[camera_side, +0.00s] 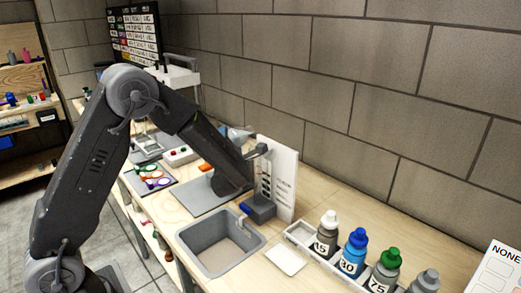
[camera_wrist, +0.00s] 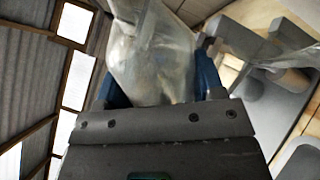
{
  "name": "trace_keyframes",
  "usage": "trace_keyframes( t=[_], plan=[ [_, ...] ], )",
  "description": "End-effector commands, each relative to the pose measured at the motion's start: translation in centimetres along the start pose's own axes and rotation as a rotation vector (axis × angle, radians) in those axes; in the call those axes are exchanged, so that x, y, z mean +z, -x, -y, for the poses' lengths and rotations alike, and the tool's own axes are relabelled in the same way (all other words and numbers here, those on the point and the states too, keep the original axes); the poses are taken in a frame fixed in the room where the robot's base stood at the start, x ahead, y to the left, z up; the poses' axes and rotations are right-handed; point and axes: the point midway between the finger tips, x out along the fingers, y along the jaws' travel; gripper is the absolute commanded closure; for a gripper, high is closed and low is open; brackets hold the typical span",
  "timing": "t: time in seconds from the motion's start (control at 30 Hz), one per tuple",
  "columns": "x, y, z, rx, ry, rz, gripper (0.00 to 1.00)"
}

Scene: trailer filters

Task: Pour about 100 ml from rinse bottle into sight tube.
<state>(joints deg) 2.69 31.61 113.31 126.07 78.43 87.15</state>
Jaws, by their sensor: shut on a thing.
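The rinse bottle (camera_wrist: 150,50) is clear and fills the upper middle of the wrist view. My gripper (camera_wrist: 158,88) is shut on it, with a blue finger on either side. In the side view the bottle (camera_side: 236,133) shows as a pale, tilted shape beyond my arm, near the top of the white panel; my fingers are mostly hidden there. A clear piece (camera_wrist: 288,58) beside a grey holder at the right of the wrist view may be part of the sight tube. I cannot make out the tube's liquid level or whether liquid is flowing.
A white marked panel (camera_side: 284,180) stands by a dark block-based stand (camera_side: 258,208). A grey sink basin (camera_side: 221,243) lies in front. Several capped bottles (camera_side: 353,254) stand in a rack at right. The block wall runs close behind the bench.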

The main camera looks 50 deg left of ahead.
Motion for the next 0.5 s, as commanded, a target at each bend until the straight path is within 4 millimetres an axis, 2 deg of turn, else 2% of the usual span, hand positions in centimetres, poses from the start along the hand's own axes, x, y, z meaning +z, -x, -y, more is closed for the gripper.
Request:
trace_keyframes(
  t=[0.5],
  plan=[
    [0.09, -0.09, -0.41, 0.002, -0.039, 0.009, 0.73]
  ],
)
